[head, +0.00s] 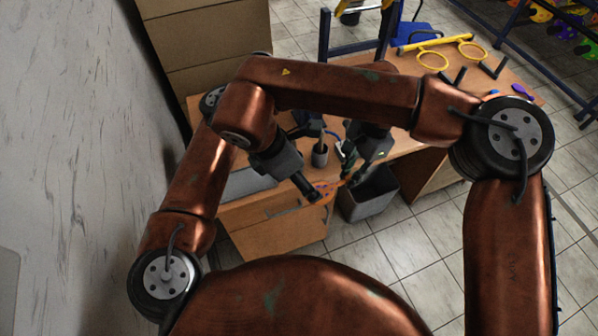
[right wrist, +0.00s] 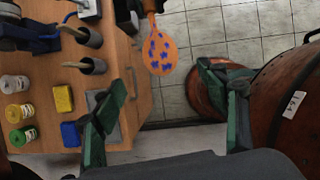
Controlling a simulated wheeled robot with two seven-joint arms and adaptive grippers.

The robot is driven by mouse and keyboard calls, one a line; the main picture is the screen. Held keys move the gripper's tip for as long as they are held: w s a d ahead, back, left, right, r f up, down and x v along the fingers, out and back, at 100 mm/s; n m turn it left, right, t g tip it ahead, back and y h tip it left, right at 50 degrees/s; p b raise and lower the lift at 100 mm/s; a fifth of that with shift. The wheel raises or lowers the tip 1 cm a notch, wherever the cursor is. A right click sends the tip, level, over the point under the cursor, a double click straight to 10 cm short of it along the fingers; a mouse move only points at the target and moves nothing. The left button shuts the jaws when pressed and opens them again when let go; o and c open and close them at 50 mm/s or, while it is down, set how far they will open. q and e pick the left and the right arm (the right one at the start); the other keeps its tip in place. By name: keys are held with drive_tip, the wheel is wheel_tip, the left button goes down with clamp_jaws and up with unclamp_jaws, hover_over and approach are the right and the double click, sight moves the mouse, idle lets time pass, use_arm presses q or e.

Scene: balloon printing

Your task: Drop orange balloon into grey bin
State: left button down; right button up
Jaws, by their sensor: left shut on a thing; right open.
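The orange balloon with blue marks (right wrist: 160,52) hangs from my left gripper, which shows only partly at the top of the right wrist view. In the head view the balloon (head: 326,187) is a small orange patch left of the grey bin (head: 368,206). My left gripper (head: 352,176) is shut on the balloon near the bin's upper left rim. The grey bin stands on the floor beside the desk. My arms cross, so my right gripper (head: 309,191) is left of the left one. It is open and empty, its green fingers (right wrist: 165,82) apart below the balloon.
The wooden desk (right wrist: 125,75) carries grey pots (right wrist: 90,38), jars (right wrist: 18,112), a yellow block (right wrist: 63,98) and a blue block (right wrist: 70,133). Yellow ring-handled tools (head: 440,52) lie at its far end. Tiled floor (head: 420,240) is free right of the bin.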

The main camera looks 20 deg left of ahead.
sight(328, 189)
drive_tip(key=x, duration=1)
drive_tip(key=shift+w+f, duration=0.1)
drive_tip(key=shift+f, duration=0.15)
drive_tip(key=shift+c, duration=0.6)
drive_tip(key=c, duration=0.8)
use_arm(q)
drive_tip(key=c, duration=1.7)
unclamp_jaws()
drive_tip(key=shift+r, duration=0.1)
